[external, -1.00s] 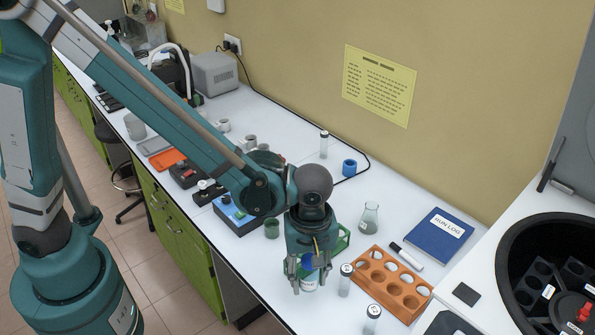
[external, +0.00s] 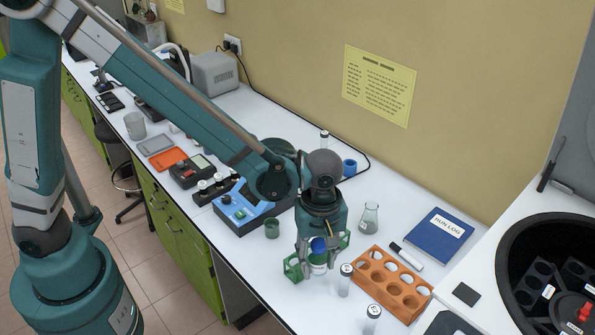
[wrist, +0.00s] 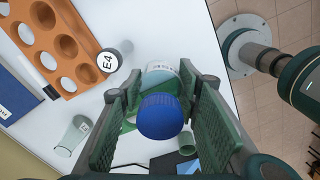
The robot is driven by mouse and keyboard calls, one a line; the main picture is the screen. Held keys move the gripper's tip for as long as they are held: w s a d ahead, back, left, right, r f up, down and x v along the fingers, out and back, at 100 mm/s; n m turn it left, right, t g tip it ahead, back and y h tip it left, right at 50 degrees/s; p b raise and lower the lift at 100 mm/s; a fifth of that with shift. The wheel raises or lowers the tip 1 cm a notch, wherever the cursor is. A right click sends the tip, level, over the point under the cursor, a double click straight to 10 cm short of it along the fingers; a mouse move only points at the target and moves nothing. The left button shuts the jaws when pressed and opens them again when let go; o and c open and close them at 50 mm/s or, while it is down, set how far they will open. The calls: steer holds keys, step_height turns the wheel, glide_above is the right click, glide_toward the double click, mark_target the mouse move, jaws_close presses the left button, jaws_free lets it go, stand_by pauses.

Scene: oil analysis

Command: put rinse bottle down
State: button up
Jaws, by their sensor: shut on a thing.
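The rinse bottle, a white bottle with a blue cap, is in my gripper (external: 318,262). In the wrist view its blue cap (wrist: 160,117) faces the camera between the two finger pads, and its labelled body (wrist: 160,72) points away. My gripper is shut on it from both sides. In the external view the bottle (external: 318,268) is at a green holder (external: 293,269), whose ends show on either side of the fingers. The fingers hide the holder's middle, and I cannot tell whether the bottle's base touches it.
An orange rack (external: 392,285) and capped vials, one nearby (external: 345,279), stand to the right. A flask (external: 369,218) stands behind. A green cup (external: 272,228) and blue-topped device (external: 240,210) are to the left.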

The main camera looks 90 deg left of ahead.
steer(key=w+a+n, duration=0.1)
steer(key=a, duration=0.4)
steer(key=w+a+n, duration=0.1)
steer(key=a, duration=0.4)
steer(key=w+a, duration=0.1)
steer(key=a, duration=0.5)
steer(key=shift+w+a+r+n, duration=0.1)
steer(key=shift+w+r+n, duration=0.1)
steer(key=shift+w+n, duration=0.15)
steer(key=s+a+n, duration=0.3)
steer(key=a, duration=1.5)
steer(key=s+a+n, duration=0.3)
steer(key=a, duration=1.4)
steer(key=s+a+n, duration=0.1)
steer(key=s+a, duration=0.4)
steer(key=a, duration=0.3)
steer(key=s+a+n, duration=0.1)
steer(key=s+a, duration=0.3)
steer(key=a, duration=0.4)
steer(key=shift+s+f, duration=0.15)
steer(key=shift+s, duration=0.25)
steer(key=shift+f, duration=3.1)
steer(key=shift+f, duration=1.9)
